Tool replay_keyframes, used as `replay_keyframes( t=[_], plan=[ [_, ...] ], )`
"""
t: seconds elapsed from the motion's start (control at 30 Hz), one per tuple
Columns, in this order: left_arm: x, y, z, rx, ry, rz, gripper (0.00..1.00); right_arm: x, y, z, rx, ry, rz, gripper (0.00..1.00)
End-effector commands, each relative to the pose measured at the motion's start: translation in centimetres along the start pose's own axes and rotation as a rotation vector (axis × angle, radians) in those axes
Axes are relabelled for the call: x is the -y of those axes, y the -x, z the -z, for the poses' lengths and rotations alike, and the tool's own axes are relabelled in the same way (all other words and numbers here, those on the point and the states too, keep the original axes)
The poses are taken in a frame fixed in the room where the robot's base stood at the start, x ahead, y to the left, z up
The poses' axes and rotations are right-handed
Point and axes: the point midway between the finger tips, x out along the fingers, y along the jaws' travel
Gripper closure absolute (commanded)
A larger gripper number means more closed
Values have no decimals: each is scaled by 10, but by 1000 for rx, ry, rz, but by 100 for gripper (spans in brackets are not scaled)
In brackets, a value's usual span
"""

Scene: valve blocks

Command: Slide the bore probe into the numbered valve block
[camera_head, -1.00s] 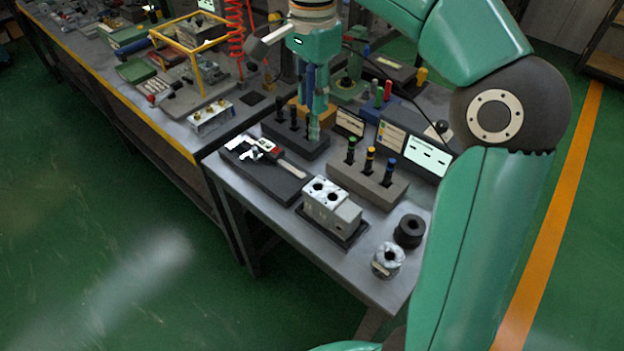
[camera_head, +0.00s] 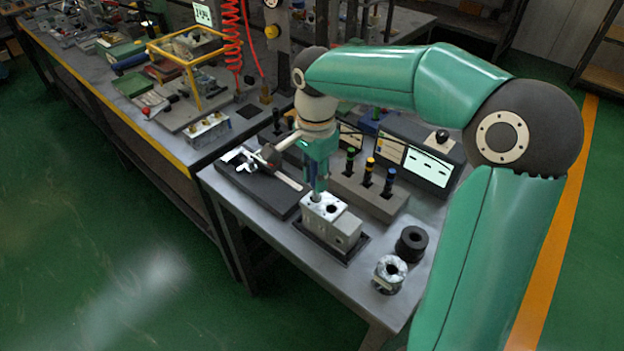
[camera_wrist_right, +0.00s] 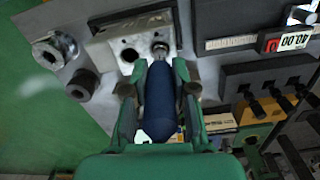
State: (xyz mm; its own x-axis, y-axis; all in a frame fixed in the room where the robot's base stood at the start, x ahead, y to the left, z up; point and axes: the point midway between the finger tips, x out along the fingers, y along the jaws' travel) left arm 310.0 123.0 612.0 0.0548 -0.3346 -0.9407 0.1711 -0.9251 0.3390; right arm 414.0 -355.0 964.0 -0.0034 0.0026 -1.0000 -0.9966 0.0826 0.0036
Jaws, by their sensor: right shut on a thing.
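The pale grey valve block (camera_head: 335,226) sits on a dark base plate near the front of the bench, with bores in its top. It shows upside down at the top of the wrist view (camera_wrist_right: 113,45); no number on it is readable. My right gripper (camera_head: 319,178) is over the block's left end, pointing down. In the wrist view my right gripper (camera_wrist_right: 158,85) is shut on the dark blue handle of the bore probe (camera_wrist_right: 160,105). The probe's metal tip (camera_wrist_right: 160,48) is at one bore; I cannot tell how deep. The other bore (camera_wrist_right: 129,55) is open. My left gripper is out of view.
A grey rack (camera_head: 365,190) with colour-topped plugs stands behind the block. A dark pad (camera_head: 258,187) with a caliper (camera_head: 285,179) lies to the left. A black ring (camera_head: 411,244) and a silver ring (camera_head: 389,274) stand right of the block, near the front edge.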

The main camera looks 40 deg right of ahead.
Motion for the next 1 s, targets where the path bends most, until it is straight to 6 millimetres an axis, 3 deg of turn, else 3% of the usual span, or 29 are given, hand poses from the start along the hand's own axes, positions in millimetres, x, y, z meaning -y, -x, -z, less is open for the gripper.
replay_keyframes(
  t=[0.8, 0.83, 1.0],
  plan=[
    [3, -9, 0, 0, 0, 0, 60, 0, -15, 1, -1, -1, 2, 100],
    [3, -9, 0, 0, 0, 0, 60, 0, -16, 1, -1, -1, 1, 73],
    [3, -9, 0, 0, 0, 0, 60, 0, -16, 1, 0, -1, 1, 49]
  ],
)
